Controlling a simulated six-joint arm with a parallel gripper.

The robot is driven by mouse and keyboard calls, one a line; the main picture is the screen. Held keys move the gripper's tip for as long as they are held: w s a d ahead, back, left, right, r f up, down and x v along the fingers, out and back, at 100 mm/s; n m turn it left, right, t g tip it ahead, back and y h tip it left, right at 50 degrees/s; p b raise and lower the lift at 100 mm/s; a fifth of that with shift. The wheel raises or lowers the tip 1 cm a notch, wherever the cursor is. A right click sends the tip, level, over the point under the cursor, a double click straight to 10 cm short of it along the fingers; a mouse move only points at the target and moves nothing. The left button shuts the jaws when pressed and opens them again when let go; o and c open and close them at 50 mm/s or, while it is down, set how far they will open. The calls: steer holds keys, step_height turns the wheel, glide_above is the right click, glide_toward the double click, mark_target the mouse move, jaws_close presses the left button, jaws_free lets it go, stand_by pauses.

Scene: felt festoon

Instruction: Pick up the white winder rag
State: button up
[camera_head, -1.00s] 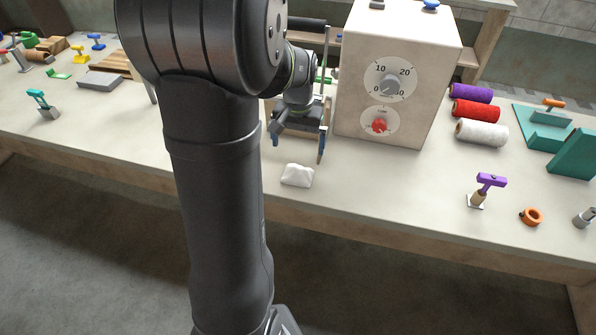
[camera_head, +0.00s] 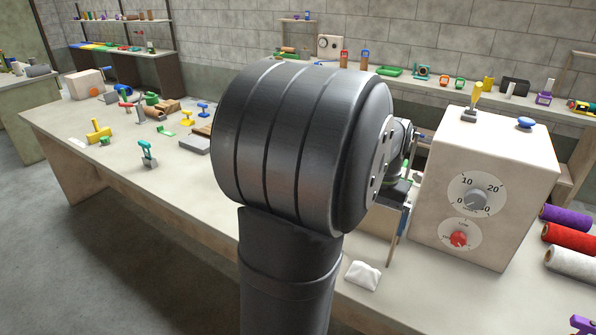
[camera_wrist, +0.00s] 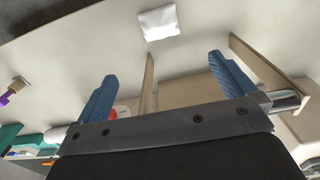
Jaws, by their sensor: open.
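The white rag (camera_head: 362,275) lies as a small, slightly rumpled pad on the pale bench top, near the front edge, in the head view. My gripper (camera_head: 398,222) is above the bench behind the rag, partly hidden by my own arm in the head view. In the wrist view its two blue-padded fingers (camera_wrist: 166,82) stand wide apart.
A beige box with dials (camera_head: 484,190) stands close to the right of my gripper. Purple (camera_head: 566,217), red (camera_head: 570,239) and white rolls (camera_head: 574,262) lie right of it. Hand tools and blocks lie on the bench at left.

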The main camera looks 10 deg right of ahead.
steer(key=s+a, duration=0.2)
steer(key=a, duration=0.1)
steer(key=t+h, duration=0.1)
glide_toward(365, 266)
steer(key=f, duration=0.5)
steer(key=shift+s+a+f, duration=0.15)
steer(key=shift+a+f, duration=0.05)
steer(key=shift+a, duration=0.05)
steer(key=shift+w+d+f, duration=0.2)
steer(key=shift+d+f, duration=0.05)
steer(key=shift+f, duration=0.6)
steer(key=shift+w+d+f, duration=0.15)
steer(key=shift+d+f, duration=0.05)
steer(key=shift+f, duration=0.65)
steer(key=shift+w+d+f, duration=0.2)
steer(key=shift+d+f, duration=0.05)
steer(key=shift+f, duration=0.6)
steer(key=c, duration=1)
steer(key=shift+r, duration=0.1)
